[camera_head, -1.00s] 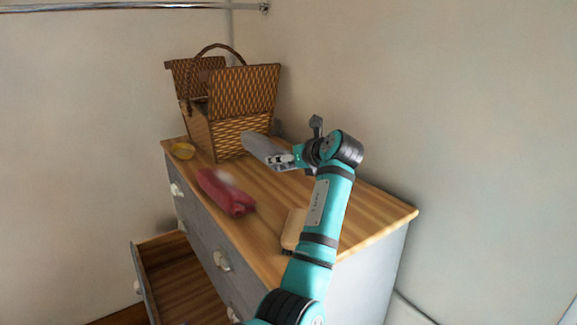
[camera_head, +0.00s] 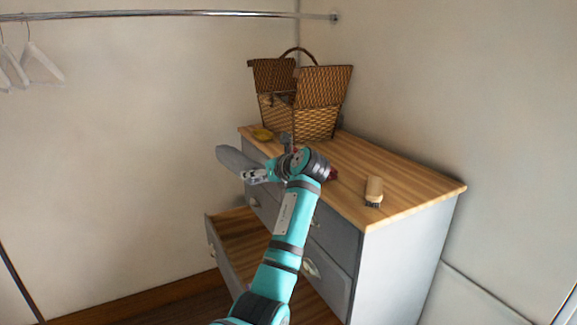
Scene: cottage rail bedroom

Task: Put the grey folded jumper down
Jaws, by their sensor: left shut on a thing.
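The grey folded jumper (camera_head: 234,158) is held at the end of my left arm. My left gripper (camera_head: 256,175) is shut on its near right end. The jumper is in the air, left of the dresser top (camera_head: 400,179) in the picture and above the open drawer (camera_head: 240,230) in the image. I cannot tell its exact height or whether it is directly over the drawer. My right gripper is not in view.
An open wicker basket (camera_head: 312,115) and a yellow dish (camera_head: 262,134) stand at the dresser's far end. A red thing (camera_head: 333,174) is mostly hidden behind my left wrist. A brush (camera_head: 374,190) stands near the front edge. A rail (camera_head: 180,13) with hangers (camera_head: 40,62) runs above.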

